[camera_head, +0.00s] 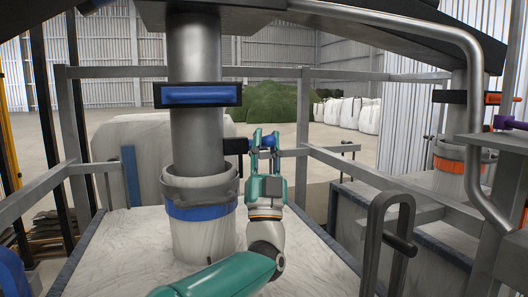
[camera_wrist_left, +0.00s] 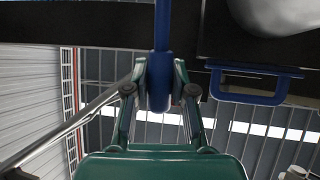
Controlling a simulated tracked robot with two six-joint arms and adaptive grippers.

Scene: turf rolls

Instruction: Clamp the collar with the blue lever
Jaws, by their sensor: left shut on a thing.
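The blue lever (camera_head: 267,143) stands just right of the grey discharge pipe (camera_head: 196,130). My left gripper (camera_head: 265,136) is shut on the lever's blue knob, which shows between the two fingers in the left wrist view (camera_wrist_left: 159,82). A thin blue rod runs up from the knob there. A black collar plate with a blue bar (camera_head: 198,95) sits across the pipe higher up; a blue handle also shows in the left wrist view (camera_wrist_left: 254,84). A blue band (camera_head: 201,212) circles the pale bag spout (camera_head: 200,240) around the pipe's lower end. My right gripper is not in view.
Grey rails (camera_head: 330,165) frame the station. A bent dark handle (camera_head: 372,235) stands at the front right. A second station at right has an orange band (camera_head: 449,164), an orange lever (camera_head: 500,98) and a purple lever (camera_head: 511,124). White bags (camera_head: 350,114) and a green heap stand behind.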

